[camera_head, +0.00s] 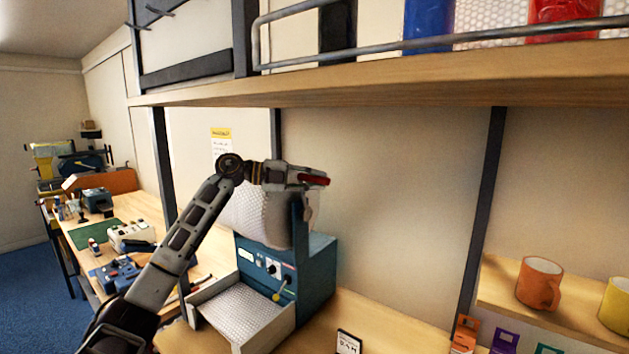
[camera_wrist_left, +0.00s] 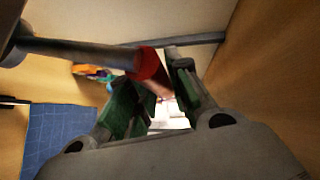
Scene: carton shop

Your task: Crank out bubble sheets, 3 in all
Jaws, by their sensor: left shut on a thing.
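The teal bubble-wrap machine (camera_head: 318,270) stands on the wooden bench, with a bubble-wrap roll (camera_head: 262,215) on top. My left gripper (camera_head: 316,181) is above the machine, shut on the red crank handle (camera_head: 314,180). In the left wrist view, the red handle (camera_wrist_left: 150,66) is between the green-padded fingers. The gripper hides part of the crank. My right gripper is not in view.
A wooden shelf (camera_head: 400,82) with a metal rail crosses above my left arm. A small black-and-white card (camera_head: 349,343) stands right of the machine. An orange mug (camera_head: 540,284) and a yellow mug (camera_head: 615,305) are at right. Tools and boxes fill the bench at left.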

